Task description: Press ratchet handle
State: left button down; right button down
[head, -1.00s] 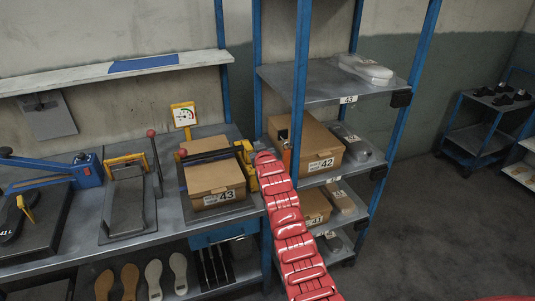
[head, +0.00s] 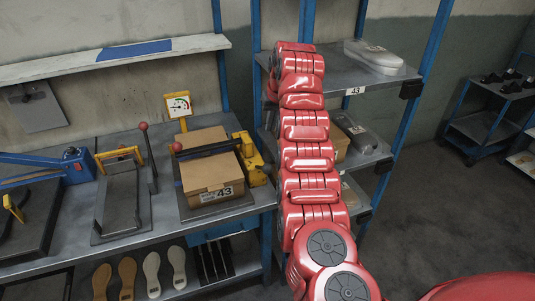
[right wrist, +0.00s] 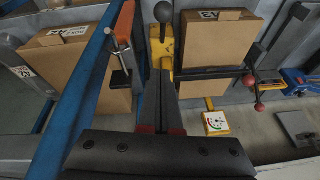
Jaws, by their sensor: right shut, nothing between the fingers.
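A yellow ratchet unit (head: 254,165) is fixed at the right of the carton marked 43 (head: 207,175). In the right wrist view a lever with a black ball knob (right wrist: 163,13) stands up from its yellow base (right wrist: 161,48); I take this as the ratchet handle. My right gripper (right wrist: 160,80) is shut and empty, its fingers pointing towards the yellow base. I cannot tell how far apart they are. In the head view my red right arm reaches up in front of the shelf rack and its fingers are not clear. My left gripper is not in view.
A blue rack post (right wrist: 85,95) and an orange-handled tool (right wrist: 122,40) are close left of my fingers in the wrist view. A black bar (head: 207,147) crosses the carton. A dial gauge (head: 179,105) stands behind. Shelves (head: 375,80) are at the right.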

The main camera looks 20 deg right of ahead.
jog(key=shift+w+f, duration=0.15)
jog(key=shift+f, duration=0.05)
notch_tip(320, 180, down, 11)
jog(key=a+p, duration=0.1)
jog(key=p, duration=0.7)
jog(key=shift+f, duration=0.15)
dwell(0.4)
jog(key=shift+f, duration=0.1)
